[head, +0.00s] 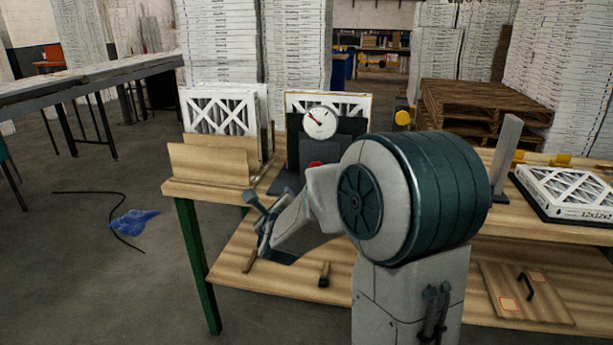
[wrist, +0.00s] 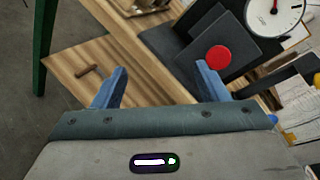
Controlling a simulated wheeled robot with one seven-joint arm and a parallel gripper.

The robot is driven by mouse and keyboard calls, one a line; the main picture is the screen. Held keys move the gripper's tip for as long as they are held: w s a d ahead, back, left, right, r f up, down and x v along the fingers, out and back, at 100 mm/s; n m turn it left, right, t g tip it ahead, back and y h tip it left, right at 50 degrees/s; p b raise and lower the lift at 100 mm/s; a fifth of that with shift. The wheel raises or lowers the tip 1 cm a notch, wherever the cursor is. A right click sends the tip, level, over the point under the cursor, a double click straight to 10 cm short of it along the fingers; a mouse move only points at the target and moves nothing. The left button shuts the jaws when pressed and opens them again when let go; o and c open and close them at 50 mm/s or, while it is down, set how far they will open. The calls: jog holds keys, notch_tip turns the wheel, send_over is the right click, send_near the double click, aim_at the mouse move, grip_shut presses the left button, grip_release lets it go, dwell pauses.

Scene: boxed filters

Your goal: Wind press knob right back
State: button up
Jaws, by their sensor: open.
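A dark press-like device (head: 310,150) stands on the wooden bench, with a round white dial gauge (head: 320,122) on top. A red round knob (wrist: 218,58) sits on its dark front plate in the wrist view; in the head view only a bit of the red knob (head: 315,164) shows above my arm. The gauge (wrist: 272,15) is cut off at the top right of the wrist view. My gripper (wrist: 161,69) is open, with nothing between its blue fingers. The knob lies beyond the right fingertip, apart from it. In the head view my gripper (head: 262,222) is left of and below the knob.
White pleated filters (head: 222,110) stand behind a wooden holder (head: 208,164) at the bench's left. A boxed filter (head: 568,192) lies at the right. A green bench leg (head: 198,262) stands at left.

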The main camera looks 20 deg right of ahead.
jog(key=w+d+m+h, duration=0.2)
jog(key=d+m+h, duration=0.4)
jog(key=d+m, duration=0.5)
jog(key=w+d+m+p, duration=0.1)
jog(key=w+d, duration=0.4)
jog(key=w, duration=0.5)
jog(key=shift+w+f+m+p, duration=0.15)
jog(key=shift+w+m+p, duration=0.2)
jog(key=shift+p, duration=0.25)
jog(key=c, duration=1)
